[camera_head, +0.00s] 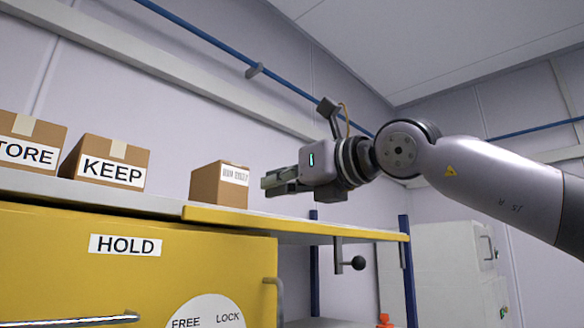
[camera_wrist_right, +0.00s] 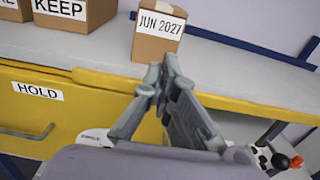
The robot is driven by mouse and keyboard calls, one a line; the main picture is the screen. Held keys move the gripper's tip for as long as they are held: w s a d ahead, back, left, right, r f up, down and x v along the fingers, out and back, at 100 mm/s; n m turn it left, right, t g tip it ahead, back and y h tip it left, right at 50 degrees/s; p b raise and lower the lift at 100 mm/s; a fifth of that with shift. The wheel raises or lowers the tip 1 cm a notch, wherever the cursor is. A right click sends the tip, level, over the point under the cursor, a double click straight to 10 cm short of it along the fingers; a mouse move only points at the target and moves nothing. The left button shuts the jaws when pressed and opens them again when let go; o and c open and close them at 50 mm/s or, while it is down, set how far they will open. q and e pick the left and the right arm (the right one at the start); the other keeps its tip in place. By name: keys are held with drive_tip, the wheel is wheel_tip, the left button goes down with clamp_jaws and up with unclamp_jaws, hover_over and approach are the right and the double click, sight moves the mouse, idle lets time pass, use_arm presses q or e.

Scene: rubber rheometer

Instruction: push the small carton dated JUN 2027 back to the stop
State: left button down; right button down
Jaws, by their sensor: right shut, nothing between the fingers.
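The small carton (camera_head: 219,184) is a brown box with a white label, standing upright on the shelf top. In the right wrist view the carton (camera_wrist_right: 154,46) shows its label, which reads JUN 2027. My right gripper (camera_head: 268,183) is shut and empty, just right of the carton in the head view. In the wrist view its fingertips (camera_wrist_right: 161,75) are in front of the carton's lower front; I cannot tell whether they touch it. A dark blue rail (camera_wrist_right: 225,40) runs along the shelf behind the carton. My left gripper is not in view.
A carton marked KEEP (camera_head: 103,163) and one marked STORE (camera_head: 30,142) stand to the left on the same shelf. The shelf has a yellow front edge (camera_head: 290,225). Below is a yellow cabinet front marked HOLD (camera_head: 60,265). A black knob (camera_head: 357,263) hangs under the shelf.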

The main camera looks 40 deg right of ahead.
sight(237, 191)
drive_tip(key=w, duration=0.2)
drive_tip(key=w+p, duration=0.1)
drive_tip(key=w, duration=0.1)
drive_tip(key=w+p, duration=0.1)
drive_tip(key=w, duration=0.2)
drive_tip(key=shift+a+r, duration=0.1)
drive_tip(key=shift+a, duration=0.15)
drive_tip(key=shift+w+a+p, duration=0.1)
drive_tip(key=shift+w+p, duration=0.15)
drive_tip(key=shift+p, duration=0.05)
